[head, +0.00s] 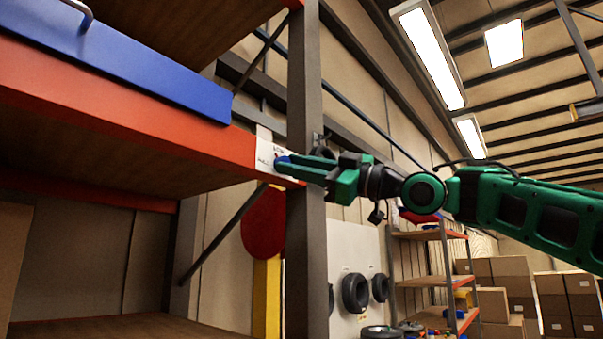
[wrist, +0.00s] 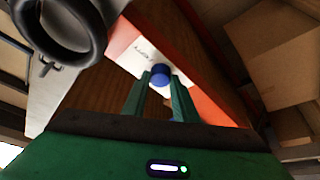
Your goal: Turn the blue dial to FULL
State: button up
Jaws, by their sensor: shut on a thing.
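The blue dial (wrist: 160,75) sits on a white label plate (wrist: 125,45) fixed to the orange shelf beam. In the head view the dial (head: 283,161) is mostly hidden behind my green fingers. My gripper (wrist: 160,90) has its two fingertips at the dial, one on each side, and is shut on it. In the head view my gripper (head: 292,165) reaches in from the right, past the grey post. The plate carries dark lettering, too small and partly covered to read fully. I cannot tell where the dial points.
The grey upright post (head: 306,90) stands close beside my fingers. A blue panel (head: 120,65) lies along the upper left shelf. A red disc (head: 263,222) on a yellow post is below. Tyres (head: 356,292) and stacked boxes (head: 510,280) stand farther back.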

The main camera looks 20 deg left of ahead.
jog(key=n, duration=0.2)
jog(key=n+g+h, duration=0.1)
jog(key=n, duration=0.1)
jog(key=n+g, duration=0.1)
jog(key=n, duration=0.1)
jog(key=shift+w+r, duration=0.1)
jog(key=shift+w, duration=0.25)
jog(key=shift+r+n+g+h, duration=0.2)
jog(key=shift+n+g+h, duration=0.15)
jog(key=shift+n, duration=0.25)
jog(key=shift+r+n, duration=0.15)
jog(key=shift+n, duration=0.15)
jog(key=o, duration=1.1)
